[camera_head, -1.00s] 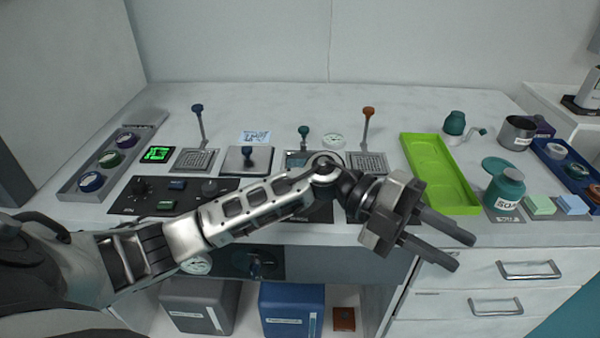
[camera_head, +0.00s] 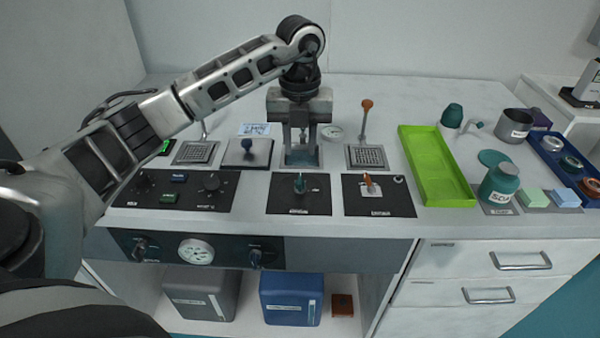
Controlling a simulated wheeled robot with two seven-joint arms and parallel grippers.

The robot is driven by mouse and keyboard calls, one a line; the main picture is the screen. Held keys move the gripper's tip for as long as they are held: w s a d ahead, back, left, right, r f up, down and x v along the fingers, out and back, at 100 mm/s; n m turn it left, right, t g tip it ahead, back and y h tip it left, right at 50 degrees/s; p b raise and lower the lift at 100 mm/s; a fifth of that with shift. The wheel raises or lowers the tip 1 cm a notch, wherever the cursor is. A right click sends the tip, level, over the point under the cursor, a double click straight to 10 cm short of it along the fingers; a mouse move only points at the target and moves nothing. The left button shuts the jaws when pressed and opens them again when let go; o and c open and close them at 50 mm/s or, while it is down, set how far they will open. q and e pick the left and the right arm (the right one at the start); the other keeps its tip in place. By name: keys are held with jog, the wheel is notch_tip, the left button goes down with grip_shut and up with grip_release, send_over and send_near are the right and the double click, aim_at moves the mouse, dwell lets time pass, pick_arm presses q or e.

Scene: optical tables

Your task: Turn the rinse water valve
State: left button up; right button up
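A green-handled valve knob (camera_head: 299,184) stands on a black panel at the front of the worktop. An orange-handled valve knob (camera_head: 369,183) stands on a similar panel to its right. Their labels are too small to read, so I cannot tell which is for rinse water. My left gripper (camera_head: 301,141) points down over the square plate (camera_head: 303,158) behind the green knob's panel. Its fingers are apart, one on each side of the plate's middle. The green-topped tap there is mostly hidden by the gripper. My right gripper is not in view.
An orange-topped lever (camera_head: 365,112) stands right of my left gripper. A lime tray (camera_head: 438,170), a teal soap bottle (camera_head: 499,186) and a metal cup (camera_head: 513,126) are farther right. A control panel (camera_head: 178,190) lies left. A gauge (camera_head: 196,251) is on the front face.

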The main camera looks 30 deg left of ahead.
aim_at(300, 177)
pick_arm(q)
notch_tip(300, 177, down, 8)
jog(key=shift+f+p, duration=0.25)
jog(key=shift+p, duration=0.1)
grip_shut()
